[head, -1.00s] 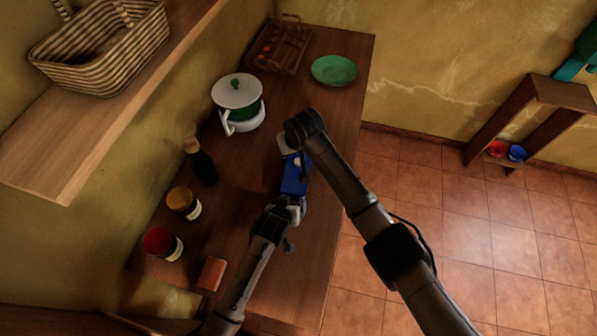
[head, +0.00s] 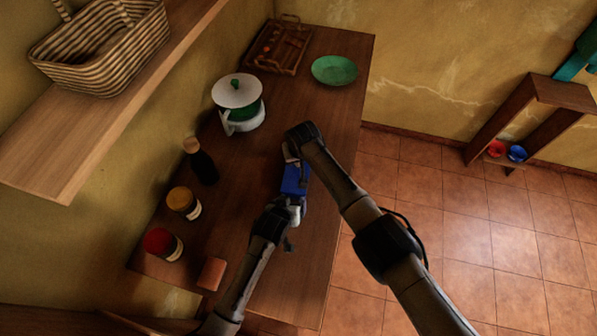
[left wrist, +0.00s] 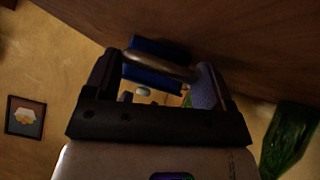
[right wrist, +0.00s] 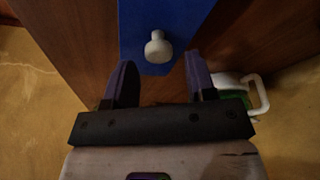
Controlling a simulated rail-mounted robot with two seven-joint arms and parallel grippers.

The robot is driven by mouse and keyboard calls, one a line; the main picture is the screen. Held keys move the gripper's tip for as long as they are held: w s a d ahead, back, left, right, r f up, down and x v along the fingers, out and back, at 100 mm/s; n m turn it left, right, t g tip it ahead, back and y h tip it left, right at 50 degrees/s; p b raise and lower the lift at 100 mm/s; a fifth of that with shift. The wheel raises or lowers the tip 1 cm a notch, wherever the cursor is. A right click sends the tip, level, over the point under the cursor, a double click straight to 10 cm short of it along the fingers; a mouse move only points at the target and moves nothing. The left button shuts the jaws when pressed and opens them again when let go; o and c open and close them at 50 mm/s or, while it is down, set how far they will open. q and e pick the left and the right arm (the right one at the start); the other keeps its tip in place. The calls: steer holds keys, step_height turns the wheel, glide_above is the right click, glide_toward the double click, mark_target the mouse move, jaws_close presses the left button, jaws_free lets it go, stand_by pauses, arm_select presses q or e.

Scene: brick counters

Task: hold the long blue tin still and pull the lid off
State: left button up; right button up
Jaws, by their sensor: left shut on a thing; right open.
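The long blue tin (head: 294,180) lies on the wooden counter near its right edge. My left gripper (head: 291,203) is shut on the tin at its near end. In the left wrist view a grey bar handle (left wrist: 160,67) on the blue tin lies between the fingers. A pale round knob (right wrist: 158,48) stands on the blue face in the right wrist view. My right gripper (right wrist: 160,62) is open, its fingertips on either side of the knob's near side and apart from it. In the head view my right wrist partly hides the tin's far end.
A white and green lidded pot (head: 239,105) stands left of the tin. A dark bottle (head: 203,166) and jars (head: 183,203) line the wall side. A green plate (head: 334,70) and wooden tray (head: 276,46) sit at the far end.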

steer(key=shift+f, duration=1.05)
steer(key=c, duration=0.9)
steer(key=o, duration=0.9)
steer(key=shift+r, duration=3.5)
